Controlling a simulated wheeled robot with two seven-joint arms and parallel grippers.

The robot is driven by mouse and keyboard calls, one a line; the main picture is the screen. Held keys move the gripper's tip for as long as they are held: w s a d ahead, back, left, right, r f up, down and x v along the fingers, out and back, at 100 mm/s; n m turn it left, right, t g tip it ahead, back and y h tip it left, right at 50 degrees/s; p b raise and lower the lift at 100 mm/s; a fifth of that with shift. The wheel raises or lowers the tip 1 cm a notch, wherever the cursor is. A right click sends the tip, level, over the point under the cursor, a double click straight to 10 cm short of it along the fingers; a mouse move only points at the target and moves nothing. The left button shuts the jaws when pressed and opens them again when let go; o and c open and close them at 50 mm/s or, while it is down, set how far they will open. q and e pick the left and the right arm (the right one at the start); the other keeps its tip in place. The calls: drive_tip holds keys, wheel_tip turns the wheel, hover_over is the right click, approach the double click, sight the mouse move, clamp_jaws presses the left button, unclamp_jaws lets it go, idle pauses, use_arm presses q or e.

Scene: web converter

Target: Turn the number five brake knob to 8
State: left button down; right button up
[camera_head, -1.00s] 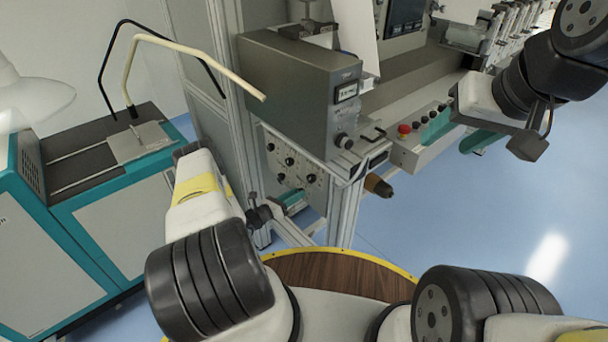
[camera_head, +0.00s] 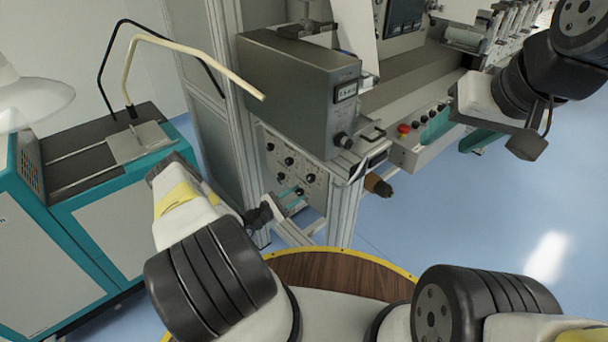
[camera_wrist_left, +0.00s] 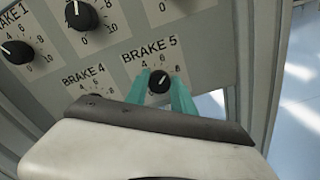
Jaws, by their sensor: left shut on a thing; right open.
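The number five brake knob (camera_wrist_left: 159,82) is a black round knob with a white mark, under the "BRAKE 5" label in the left wrist view. The mark points up and right, roughly toward the 6 and 8; the exact reading is too small to tell. My left gripper (camera_wrist_left: 164,88) has its teal fingers on either side of the knob, shut on it. In the head view my left gripper (camera_head: 293,199) is at the low right part of the knob panel (camera_head: 272,180). My right gripper (camera_head: 460,133) is open and empty, away at the upper right.
The Brake 4 knob (camera_wrist_left: 94,97) is partly hidden beside my gripper, and other brake knobs sit above. A grey control box (camera_head: 285,85) stands over the panel. A red button (camera_head: 404,129) is to the right. A teal cabinet (camera_head: 120,225) stands left; blue floor is open at right.

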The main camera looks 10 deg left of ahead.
use_arm(q)
drive_tip(key=m, duration=0.6)
drive_tip(key=shift+f, duration=0.1)
drive_tip(key=shift+m, duration=0.4)
drive_tip(key=c, duration=1.1)
unclamp_jaws()
drive_tip(key=shift+o, duration=0.2)
drive_tip(key=shift+s, duration=0.1)
drive_tip(key=v, duration=0.7)
drive_tip(key=shift+s+a, duration=0.25)
drive_tip(key=shift+s, duration=0.05)
